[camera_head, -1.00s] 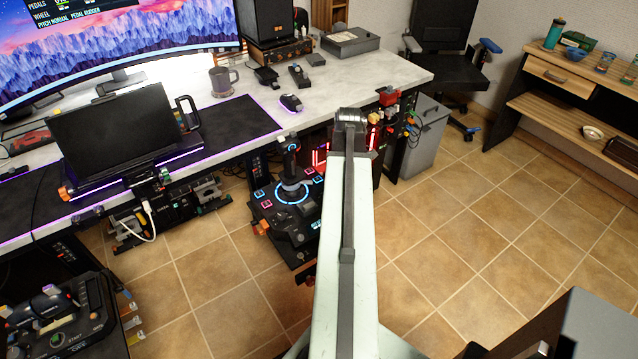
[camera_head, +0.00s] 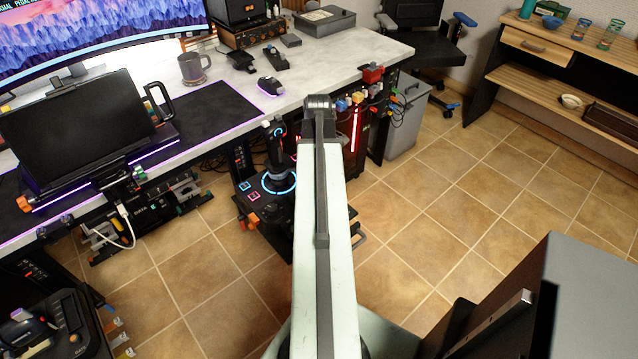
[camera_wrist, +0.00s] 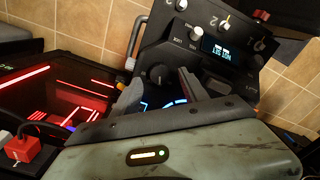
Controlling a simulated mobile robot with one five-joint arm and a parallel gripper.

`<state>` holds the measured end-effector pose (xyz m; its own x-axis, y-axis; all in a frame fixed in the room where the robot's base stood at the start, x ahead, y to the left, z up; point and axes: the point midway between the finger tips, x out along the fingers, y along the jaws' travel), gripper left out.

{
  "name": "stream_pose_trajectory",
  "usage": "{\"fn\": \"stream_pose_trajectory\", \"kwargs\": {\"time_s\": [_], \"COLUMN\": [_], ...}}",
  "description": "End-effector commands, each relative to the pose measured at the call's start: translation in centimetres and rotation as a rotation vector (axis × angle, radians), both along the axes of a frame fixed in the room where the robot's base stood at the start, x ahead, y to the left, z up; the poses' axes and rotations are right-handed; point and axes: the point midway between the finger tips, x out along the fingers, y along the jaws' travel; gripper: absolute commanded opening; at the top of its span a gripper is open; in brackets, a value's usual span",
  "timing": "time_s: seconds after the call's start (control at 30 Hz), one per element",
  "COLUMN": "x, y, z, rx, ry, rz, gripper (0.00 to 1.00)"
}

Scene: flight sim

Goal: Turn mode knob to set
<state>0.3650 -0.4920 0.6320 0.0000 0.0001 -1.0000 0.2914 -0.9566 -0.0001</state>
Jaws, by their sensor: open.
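A dark panel (camera_wrist: 222,62) with several knobs and a small lit display (camera_wrist: 218,48) stands tilted in the wrist view. A round black knob (camera_wrist: 157,75) on its lower left shows just beyond my gripper (camera_wrist: 160,92), between the two fingers in the picture. I cannot tell which knob is the mode knob; the labels are too small to read surely. My fingers are apart with nothing between them, and I cannot tell whether they touch the knob. In the head view my arm hides the gripper and part of the joystick unit (camera_head: 279,182).
A desk (camera_head: 340,50) with a mug (camera_head: 193,68) and a dark screen (camera_head: 75,128) runs along the left. A dark cabinet (camera_head: 590,300) stands close at lower right. A grey bin (camera_head: 408,112) stands by the desk's end. Tiled floor is clear at right.

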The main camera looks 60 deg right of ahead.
Motion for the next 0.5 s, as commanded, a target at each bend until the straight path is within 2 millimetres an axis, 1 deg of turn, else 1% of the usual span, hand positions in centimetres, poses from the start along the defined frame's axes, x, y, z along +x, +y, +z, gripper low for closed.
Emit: {"fn": "stream_pose_trajectory", "kwargs": {"time_s": [0.03,0.1,0.2,0.4,0.43,0.47,0.5], "x": [-0.01,-0.03,-0.05,-0.07,-0.07,-0.07,-0.07], "y": [-0.02,-0.03,-0.05,-0.06,-0.06,-0.07,-0.07], "z": [-1.73,-2.4,-2.65,-2.38,-2.38,-2.38,-2.38], "rx": [0.0,0.0,0.0,0.0,0.0,0.0,0.0], "ry": [0.0,0.0,0.0,0.0,0.0,0.0,0.0], "rz": [0.0,-0.001,-0.001,-0.001,-0.001,-0.002,-0.002], "gripper": [0.52,0.52,0.52,0.52,0.46,0.38,0.27]}}
